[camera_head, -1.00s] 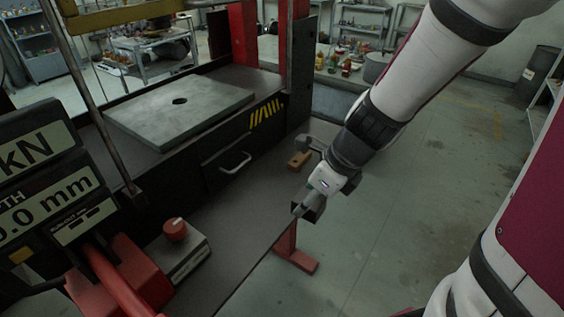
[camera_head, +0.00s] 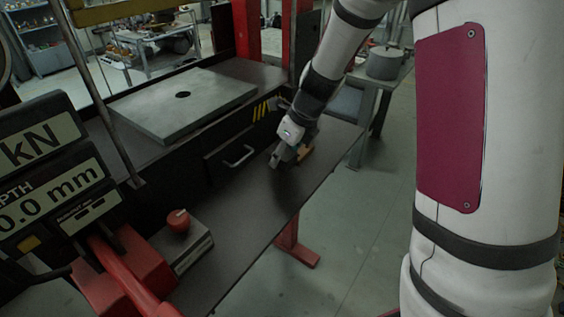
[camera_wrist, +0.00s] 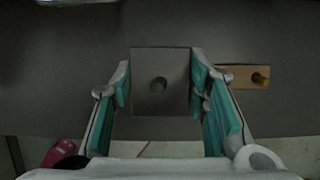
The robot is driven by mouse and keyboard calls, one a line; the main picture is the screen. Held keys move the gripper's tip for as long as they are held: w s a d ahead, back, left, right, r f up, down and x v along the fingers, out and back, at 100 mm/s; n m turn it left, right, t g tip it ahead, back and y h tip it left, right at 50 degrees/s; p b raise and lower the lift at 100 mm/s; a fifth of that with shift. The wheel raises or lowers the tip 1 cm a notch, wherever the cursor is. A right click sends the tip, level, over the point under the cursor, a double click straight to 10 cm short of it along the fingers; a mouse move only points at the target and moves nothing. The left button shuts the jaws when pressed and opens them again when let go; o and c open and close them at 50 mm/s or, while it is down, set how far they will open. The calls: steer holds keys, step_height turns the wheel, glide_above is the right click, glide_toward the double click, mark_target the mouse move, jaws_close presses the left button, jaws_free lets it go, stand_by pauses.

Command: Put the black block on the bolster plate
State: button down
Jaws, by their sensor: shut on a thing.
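The black block (camera_wrist: 145,70), dark and square-faced with a round hole, sits between the teal finger pads of my gripper (camera_wrist: 160,92) in the wrist view. My gripper is shut on it. In the head view my gripper (camera_head: 281,158) is low over the dark bench ledge, and the block is hard to make out against it. I cannot tell whether the block touches the ledge. The bolster plate (camera_head: 190,112), a grey flat slab with a central hole, lies on the press bed, up and left of my gripper. Nothing stands on it.
A drawer handle (camera_head: 239,156) and red press posts (camera_head: 246,30) stand close by.

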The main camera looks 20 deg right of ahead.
mark_target(282, 164)
steer(key=shift+w+f, duration=0.2)
steer(key=shift+f, duration=1.5)
steer(key=shift+f, duration=0.15)
steer(key=c, duration=0.9)
jaws_free()
